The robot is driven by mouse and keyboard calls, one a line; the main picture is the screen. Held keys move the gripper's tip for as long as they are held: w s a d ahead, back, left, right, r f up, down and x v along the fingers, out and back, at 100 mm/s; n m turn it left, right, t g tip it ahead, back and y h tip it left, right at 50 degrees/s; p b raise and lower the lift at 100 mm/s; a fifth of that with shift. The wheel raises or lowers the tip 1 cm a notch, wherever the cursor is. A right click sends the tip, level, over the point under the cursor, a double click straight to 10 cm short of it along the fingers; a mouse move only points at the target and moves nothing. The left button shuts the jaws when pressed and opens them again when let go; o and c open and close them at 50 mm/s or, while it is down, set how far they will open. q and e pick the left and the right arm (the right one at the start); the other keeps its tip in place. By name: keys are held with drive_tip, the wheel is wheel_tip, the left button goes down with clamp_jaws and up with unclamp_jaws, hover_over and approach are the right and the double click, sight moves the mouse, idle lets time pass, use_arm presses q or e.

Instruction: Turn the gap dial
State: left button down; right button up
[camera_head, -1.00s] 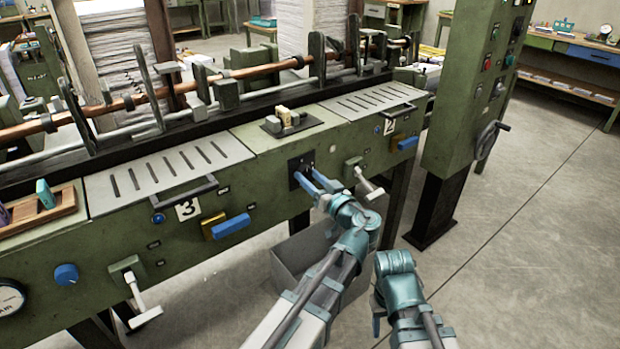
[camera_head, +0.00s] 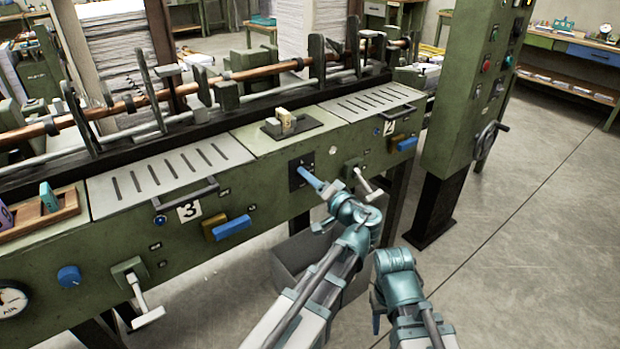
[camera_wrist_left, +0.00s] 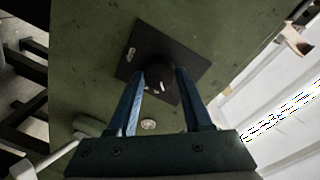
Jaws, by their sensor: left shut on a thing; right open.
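A small black dial (camera_wrist_left: 160,76) with a white mark sits on a dark square plate on the green machine front. The plate (camera_head: 294,181) also shows in the head view, where my arm partly covers it and its label is too small to read. My left gripper (camera_wrist_left: 157,85) is shut on the dial, with a blue finger on each side of it. In the head view my left gripper (camera_head: 310,178) reaches the plate, its fingers overlapping each other. My right gripper (camera_head: 376,322) is open and empty, low in front of the machine, apart from everything.
A pale T-handle (camera_head: 367,184) sticks out right of the plate, and another (camera_head: 138,290) at lower left. A blue knob (camera_head: 68,276) is at far left. A grey bin (camera_head: 290,258) stands below the dial. A green control column (camera_head: 470,130) rises at right, with open floor around it.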

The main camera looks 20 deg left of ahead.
use_arm(q)
drive_tip(key=m, duration=0.5)
drive_tip(key=m+g, duration=0.1)
drive_tip(key=m, duration=0.4)
drive_tip(key=shift+w+d+y, duration=0.1)
drive_tip(key=shift+y, duration=0.2)
idle(0.5)
drive_tip(key=shift+c, duration=1.6)
unclamp_jaws()
drive_tip(key=shift+m, duration=0.3)
